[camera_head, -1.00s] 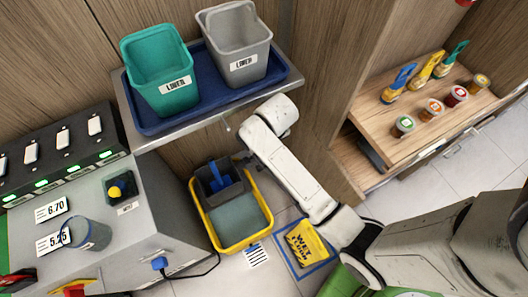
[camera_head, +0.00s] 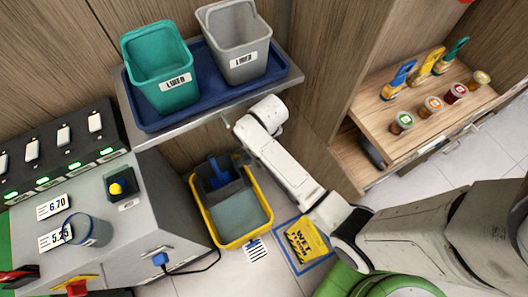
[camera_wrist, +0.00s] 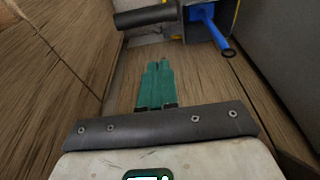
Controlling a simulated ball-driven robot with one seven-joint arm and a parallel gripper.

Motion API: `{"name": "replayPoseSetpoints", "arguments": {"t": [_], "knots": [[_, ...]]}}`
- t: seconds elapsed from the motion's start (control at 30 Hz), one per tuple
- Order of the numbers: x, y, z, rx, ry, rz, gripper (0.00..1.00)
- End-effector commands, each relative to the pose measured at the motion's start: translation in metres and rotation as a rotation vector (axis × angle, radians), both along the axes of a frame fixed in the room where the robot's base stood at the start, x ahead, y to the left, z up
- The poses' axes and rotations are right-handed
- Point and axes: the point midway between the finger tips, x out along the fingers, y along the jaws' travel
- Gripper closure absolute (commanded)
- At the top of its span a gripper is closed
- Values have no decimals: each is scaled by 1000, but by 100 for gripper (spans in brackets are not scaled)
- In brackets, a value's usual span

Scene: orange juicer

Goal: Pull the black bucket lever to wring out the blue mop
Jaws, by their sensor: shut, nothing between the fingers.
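The yellow mop bucket (camera_head: 238,243) stands on the floor below the shelf, with a dark grey wringer (camera_head: 236,190) at its back. The blue mop (camera_head: 214,172) stands in the wringer; its blue handle also shows at the top of the wrist view (camera_wrist: 209,22). The black lever (camera_wrist: 146,16) sticks out leftward from the wringer in the wrist view. My gripper (camera_wrist: 157,66) has its green fingers together and empty, pointing toward the lever with a gap between.
A metal shelf (camera_head: 188,127) with a blue tray, a green bin (camera_head: 160,65) and a grey bin (camera_head: 234,42) overhangs close to my arm. Wooden panels flank it. A wet floor sign (camera_head: 306,243) lies right of the bucket. A grey counter (camera_head: 150,222) stands left.

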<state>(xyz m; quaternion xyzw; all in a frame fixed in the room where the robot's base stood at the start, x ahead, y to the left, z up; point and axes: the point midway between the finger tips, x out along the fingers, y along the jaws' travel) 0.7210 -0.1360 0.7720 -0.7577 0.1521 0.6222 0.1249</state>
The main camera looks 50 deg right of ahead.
Motion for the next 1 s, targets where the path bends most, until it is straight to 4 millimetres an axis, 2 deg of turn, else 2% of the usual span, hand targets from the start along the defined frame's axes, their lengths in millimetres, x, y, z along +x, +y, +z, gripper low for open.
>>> {"name": "replayPoseSetpoints", "arguments": {"t": [0.03, 0.2, 0.4, 0.6, 1.0], "knots": [[1, -1, -11, 0, 3, 0, 100], [6, -3, -41, 0, 3, 0, 100], [-9, 4, -60, 0, 1, 0, 100], [-14, 6, -69, 0, 0, 0, 100], [-16, 6, -70, -1, -3, 0, 100]]}}
